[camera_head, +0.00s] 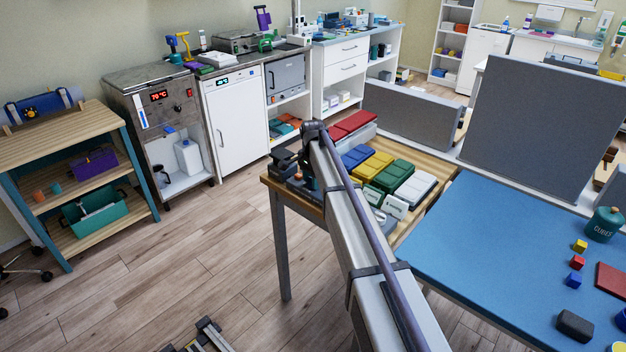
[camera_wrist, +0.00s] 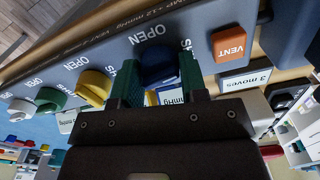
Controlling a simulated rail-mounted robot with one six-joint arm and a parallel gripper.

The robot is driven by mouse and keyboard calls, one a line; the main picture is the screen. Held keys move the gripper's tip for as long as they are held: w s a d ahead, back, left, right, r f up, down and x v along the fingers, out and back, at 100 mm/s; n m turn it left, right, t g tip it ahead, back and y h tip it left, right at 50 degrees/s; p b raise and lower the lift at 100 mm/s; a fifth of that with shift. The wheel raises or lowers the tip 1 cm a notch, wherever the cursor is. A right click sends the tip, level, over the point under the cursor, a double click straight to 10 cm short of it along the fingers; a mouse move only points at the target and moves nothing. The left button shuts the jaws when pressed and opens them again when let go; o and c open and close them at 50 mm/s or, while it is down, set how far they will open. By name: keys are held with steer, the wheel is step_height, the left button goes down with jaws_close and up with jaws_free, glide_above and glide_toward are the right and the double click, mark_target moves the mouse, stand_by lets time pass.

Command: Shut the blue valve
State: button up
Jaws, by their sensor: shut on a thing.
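The blue valve (camera_wrist: 158,56) is a round knob on a grey panel (camera_wrist: 200,22) in the wrist view. The words OPEN and SHUT are printed at its two sides, the SHUT partly covered by a finger. My gripper (camera_wrist: 159,74) has its green fingers on either side of the blue knob and is shut on it. Which way the knob points cannot be made out. In the head view my arm reaches over the wooden table and the valve cannot be made out.
A yellow valve (camera_wrist: 95,84), a green valve (camera_wrist: 50,98) and a white valve (camera_wrist: 21,108) sit in a row on the panel. An orange VENT button (camera_wrist: 228,43) is close on the other side. A "3 moves" card (camera_wrist: 246,80) is below it. Coloured pads (camera_head: 370,164) lie on the table.

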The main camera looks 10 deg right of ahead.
steer(key=shift+m, duration=1.1)
steer(key=o, duration=0.9)
step_height(320, 180, up, 11)
steer(key=p, duration=1)
steer(key=shift+f+p, duration=0.1)
steer(key=shift+p, duration=0.3)
